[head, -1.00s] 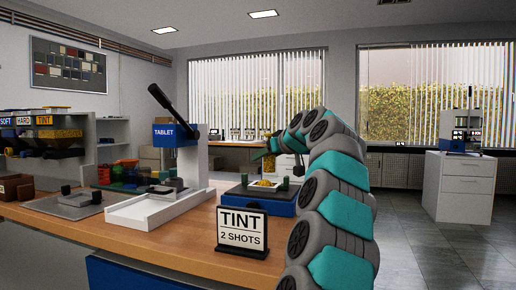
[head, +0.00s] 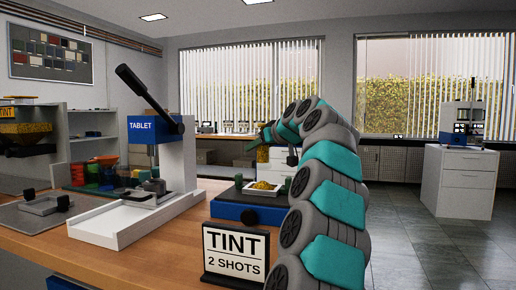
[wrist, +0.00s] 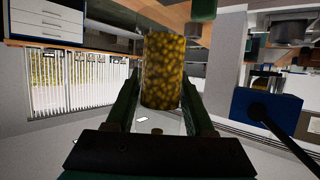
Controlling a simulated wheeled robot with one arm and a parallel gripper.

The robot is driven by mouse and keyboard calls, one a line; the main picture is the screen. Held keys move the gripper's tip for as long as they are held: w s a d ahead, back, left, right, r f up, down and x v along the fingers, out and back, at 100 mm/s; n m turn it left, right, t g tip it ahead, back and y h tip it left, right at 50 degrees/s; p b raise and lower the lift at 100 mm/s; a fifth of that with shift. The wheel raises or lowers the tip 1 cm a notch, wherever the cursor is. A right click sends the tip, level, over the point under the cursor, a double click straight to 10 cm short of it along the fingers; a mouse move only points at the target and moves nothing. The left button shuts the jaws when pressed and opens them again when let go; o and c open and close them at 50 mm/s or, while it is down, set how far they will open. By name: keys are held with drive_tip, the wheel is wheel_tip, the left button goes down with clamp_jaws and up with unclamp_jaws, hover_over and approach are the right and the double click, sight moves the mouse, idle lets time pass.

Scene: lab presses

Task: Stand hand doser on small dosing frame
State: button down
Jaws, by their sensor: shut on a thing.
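My gripper (wrist: 160,95) is shut on the hand doser (wrist: 163,60), a cylinder full of speckled yellow-brown granules, in the wrist view. In the head view my gripper (head: 266,138) is partly hidden by my arm, with the doser (head: 263,155) a small yellow patch below it. It is held above and behind a low blue unit (head: 250,212), which has a dark top, a small pale dish of yellow granules (head: 262,187) and green posts. I cannot tell for sure which thing is the small dosing frame; a small pale frame (head: 42,206) lies on a grey plate at left.
A blue and white TABLET press (head: 175,165) with a raised black lever and a white tray (head: 105,228) stands on the wooden bench. Granule bins are at far left.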

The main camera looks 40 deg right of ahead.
sight(267, 165)
drive_tip(key=shift+f+b, duration=2.6)
drive_tip(key=shift+f, duration=0.5)
drive_tip(key=shift+f+b, duration=0.4)
drive_tip(key=shift+f, duration=0.05)
drive_tip(key=shift+c, duration=1)
unclamp_jaws()
drive_tip(key=shift+v, duration=3.95)
